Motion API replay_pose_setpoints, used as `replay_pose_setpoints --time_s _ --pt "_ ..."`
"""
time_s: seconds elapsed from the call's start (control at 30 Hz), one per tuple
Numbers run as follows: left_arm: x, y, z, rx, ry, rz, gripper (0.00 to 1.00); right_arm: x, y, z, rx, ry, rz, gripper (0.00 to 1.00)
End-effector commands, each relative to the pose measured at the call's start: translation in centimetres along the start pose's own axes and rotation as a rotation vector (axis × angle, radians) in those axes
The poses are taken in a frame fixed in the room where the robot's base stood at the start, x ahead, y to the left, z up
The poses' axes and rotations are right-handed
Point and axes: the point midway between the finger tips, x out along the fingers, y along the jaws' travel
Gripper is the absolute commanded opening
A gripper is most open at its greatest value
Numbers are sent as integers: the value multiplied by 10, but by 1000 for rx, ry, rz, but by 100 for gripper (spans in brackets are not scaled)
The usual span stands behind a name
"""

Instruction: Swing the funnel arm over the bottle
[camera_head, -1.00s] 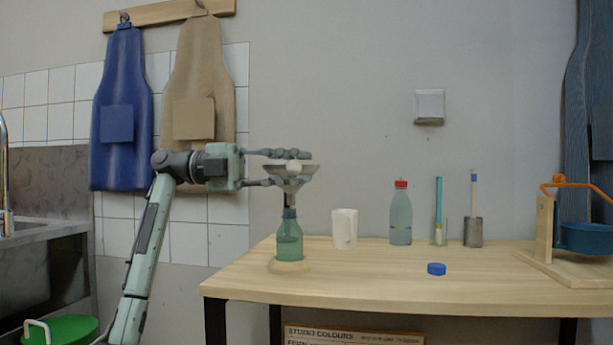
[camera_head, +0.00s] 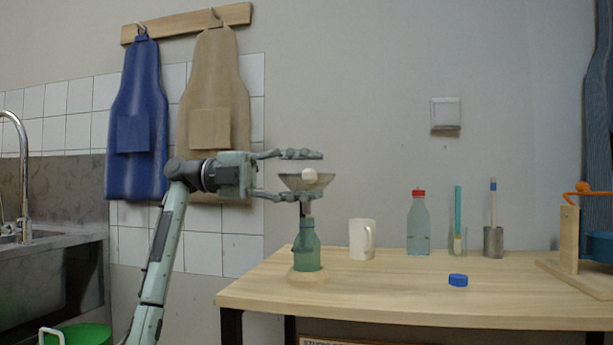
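The grey funnel (camera_head: 293,183) stands above the green bottle (camera_head: 306,250), with its stem lined up over the bottle's neck in the head view. A white ball-shaped piece (camera_head: 309,176) shows at the funnel's rim. The bottle stands upright on a pale round base (camera_head: 306,279) at the table's left end. My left gripper (camera_head: 304,175) is open, one finger above the funnel and one across its lower part. I cannot tell whether the fingers touch it. The funnel's swing arm is not clearly visible. My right gripper is not in view.
On the wooden table (camera_head: 400,300) are a white mug (camera_head: 361,240), a clear red-capped bottle (camera_head: 418,225), a blue cap (camera_head: 457,280), a thin tube (camera_head: 458,215) and a metal cup (camera_head: 493,242). A wooden stand (camera_head: 569,238) is at right. The table's front middle is clear.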

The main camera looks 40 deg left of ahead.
Motion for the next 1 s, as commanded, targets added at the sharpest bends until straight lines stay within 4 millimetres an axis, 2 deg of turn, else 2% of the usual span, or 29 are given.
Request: replay_pose_setpoints --time_s 0.2,0.33,0.7,0.83,1.0 --pt "0 0 0 -1 0 1 43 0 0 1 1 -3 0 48" --pt "-11 0 1 -2 -1 0 43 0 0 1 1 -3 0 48" --pt "-86 -1 0 -1 -3 -1 43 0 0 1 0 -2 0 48" --pt "-106 -1 0 0 -2 -2 43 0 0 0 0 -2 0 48" --pt "-119 0 0 -1 -1 0 43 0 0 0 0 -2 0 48"
